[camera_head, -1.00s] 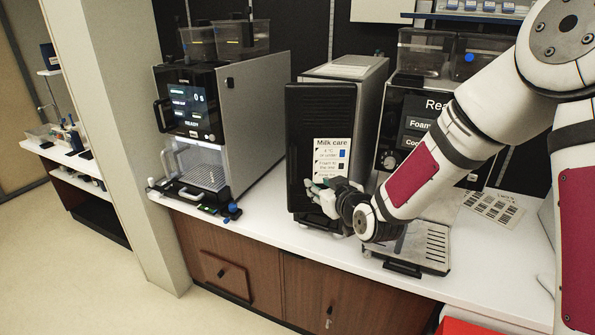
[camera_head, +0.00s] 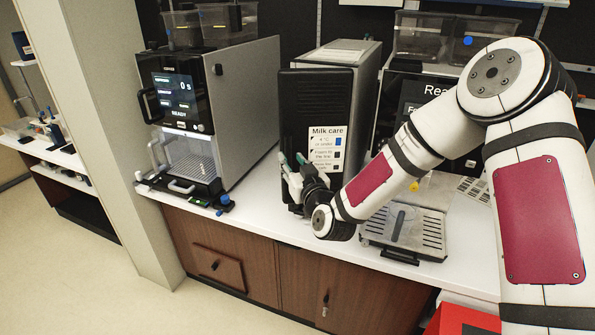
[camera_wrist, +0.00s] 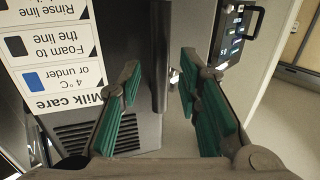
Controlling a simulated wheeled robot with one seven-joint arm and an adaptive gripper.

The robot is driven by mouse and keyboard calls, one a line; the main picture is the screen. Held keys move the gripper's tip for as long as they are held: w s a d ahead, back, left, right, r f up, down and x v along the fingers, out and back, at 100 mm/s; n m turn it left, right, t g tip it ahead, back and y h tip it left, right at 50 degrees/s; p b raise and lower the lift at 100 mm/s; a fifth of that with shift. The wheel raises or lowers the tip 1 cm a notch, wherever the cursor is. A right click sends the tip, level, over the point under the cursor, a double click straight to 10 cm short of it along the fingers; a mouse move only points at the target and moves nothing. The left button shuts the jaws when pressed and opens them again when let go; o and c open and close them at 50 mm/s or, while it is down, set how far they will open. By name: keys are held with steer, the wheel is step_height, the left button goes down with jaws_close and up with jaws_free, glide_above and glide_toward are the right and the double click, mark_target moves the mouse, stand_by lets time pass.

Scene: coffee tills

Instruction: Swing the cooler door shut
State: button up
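The cooler (camera_head: 358,62) is the grey and black unit in the middle of the counter, and it bears a "Milk care" label. Its black door (camera_head: 308,98) faces the front and looks shut or nearly so; I cannot tell whether a small gap is left. My gripper (camera_head: 292,172) is in front of the door's lower left part. In the wrist view my gripper (camera_wrist: 158,82) is open, with green pads apart. A dark upright bar, which looks like the door's handle or edge (camera_wrist: 160,45), shows between the fingers, with no clear contact. The door's lower part is hidden behind my gripper.
A coffee machine (camera_head: 240,95) stands left of the cooler, with a blue-knobbed item (camera_head: 224,200) at its front. Another machine with a drip tray (camera_head: 425,230) is on the right. A red box (camera_head: 462,315) is at the lower right. Floor at left is clear.

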steer(key=b+x, duration=0.1)
steer(key=x, duration=0.1)
steer(key=shift+w+f, duration=0.1)
steer(key=shift+w, duration=0.3)
steer(key=shift+s+a+r, duration=0.1)
steer(key=shift+s+r, duration=0.05)
steer(key=shift+r, duration=0.05)
jaws_close()
steer(key=shift+d+b+x, duration=0.2)
steer(key=shift+b+x, duration=0.4)
steer(key=shift+x, duration=0.55)
steer(key=shift+d+b+x, duration=0.25)
steer(key=shift+b+x, duration=0.3)
steer(key=shift+x, duration=0.55)
steer(key=shift+r, duration=0.15)
steer(key=shift+w, duration=0.3)
steer(key=shift+w+d+b, duration=0.1)
steer(key=shift+w+b, duration=1.05)
steer(key=shift+w, duration=0.7)
steer(key=shift+o, duration=0.9)
jaws_free()
